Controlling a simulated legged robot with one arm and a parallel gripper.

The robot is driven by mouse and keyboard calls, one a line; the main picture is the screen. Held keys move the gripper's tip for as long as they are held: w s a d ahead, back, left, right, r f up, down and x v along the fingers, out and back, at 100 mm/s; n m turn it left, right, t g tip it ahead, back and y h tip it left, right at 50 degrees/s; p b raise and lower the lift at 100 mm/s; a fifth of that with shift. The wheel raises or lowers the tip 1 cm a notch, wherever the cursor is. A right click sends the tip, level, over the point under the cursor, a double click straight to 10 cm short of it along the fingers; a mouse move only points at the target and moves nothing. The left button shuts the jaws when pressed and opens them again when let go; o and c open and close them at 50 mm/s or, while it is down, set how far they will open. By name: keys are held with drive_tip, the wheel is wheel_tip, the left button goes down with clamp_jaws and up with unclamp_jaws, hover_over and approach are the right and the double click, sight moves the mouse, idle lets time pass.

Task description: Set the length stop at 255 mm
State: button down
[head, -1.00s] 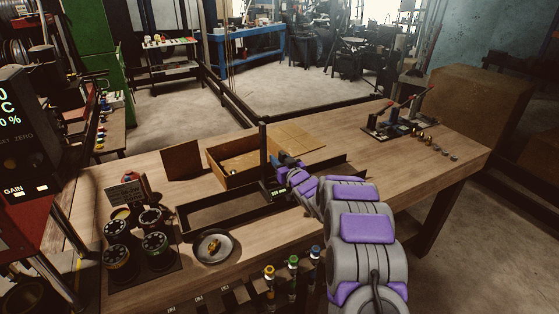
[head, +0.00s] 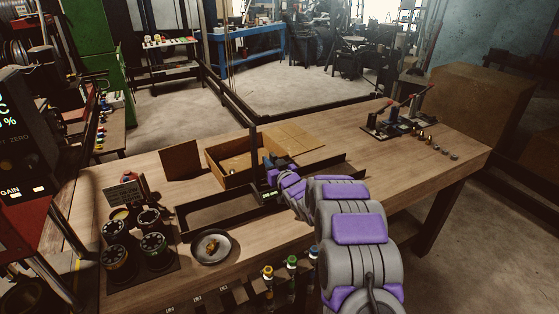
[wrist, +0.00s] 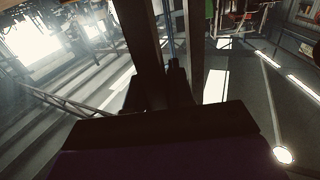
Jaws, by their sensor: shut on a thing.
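The fingertips are mostly hidden by the stop and my wrist. In the wrist view a tall dark post rises close in front of the camera.
A wooden box (head: 214,170) stands behind the trough. Several round dies (head: 152,243) sit on a dark mat at the left, and a round dish (head: 230,249) with a brass piece lies in front.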

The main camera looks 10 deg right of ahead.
drive_tip(key=a, duration=0.2)
drive_tip(key=s+a, duration=0.1)
drive_tip(key=shift+s+a, duration=0.1)
drive_tip(key=shift+a, duration=0.25)
drive_tip(key=c, duration=1.4)
unclamp_jaws()
drive_tip(key=shift+d, duration=0.15)
drive_tip(key=o, duration=0.3)
drive_tip(key=shift+w+d, duration=0.2)
drive_tip(key=shift+d, duration=0.1)
drive_tip(key=shift+s, duration=0.1)
drive_tip(key=shift+a, duration=0.1)
drive_tip(key=p+v, duration=0.2)
drive_tip(key=v, duration=1.5)
drive_tip(key=shift+s, duration=0.1)
